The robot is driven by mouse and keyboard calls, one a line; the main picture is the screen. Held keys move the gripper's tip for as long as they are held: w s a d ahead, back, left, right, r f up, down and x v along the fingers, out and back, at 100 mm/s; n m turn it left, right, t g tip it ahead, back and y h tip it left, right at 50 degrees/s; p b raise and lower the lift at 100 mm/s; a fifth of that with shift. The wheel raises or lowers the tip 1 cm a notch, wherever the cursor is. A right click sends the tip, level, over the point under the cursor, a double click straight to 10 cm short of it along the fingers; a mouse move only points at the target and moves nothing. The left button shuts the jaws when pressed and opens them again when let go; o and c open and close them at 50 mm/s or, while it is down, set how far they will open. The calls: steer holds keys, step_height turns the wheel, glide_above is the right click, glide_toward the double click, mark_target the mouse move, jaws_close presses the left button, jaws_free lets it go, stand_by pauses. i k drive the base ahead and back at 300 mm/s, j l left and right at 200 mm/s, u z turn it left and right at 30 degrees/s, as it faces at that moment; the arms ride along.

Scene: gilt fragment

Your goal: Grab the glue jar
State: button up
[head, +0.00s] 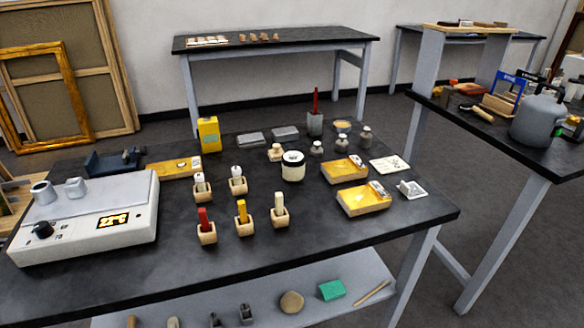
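My gripper is not in view.
The black table (330,240) also holds a white heater box (90,225), a yellow can (209,134), several wooden holders with coloured tools (207,232), small grey bottles (342,143) and gilt pieces (363,200). Bare tabletop lies along the front edge. A side table holds a grey pot (538,122).

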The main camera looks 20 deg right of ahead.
mark_target(293, 162)
steer(key=u, duration=0.1)
steer(key=i, duration=0.9)
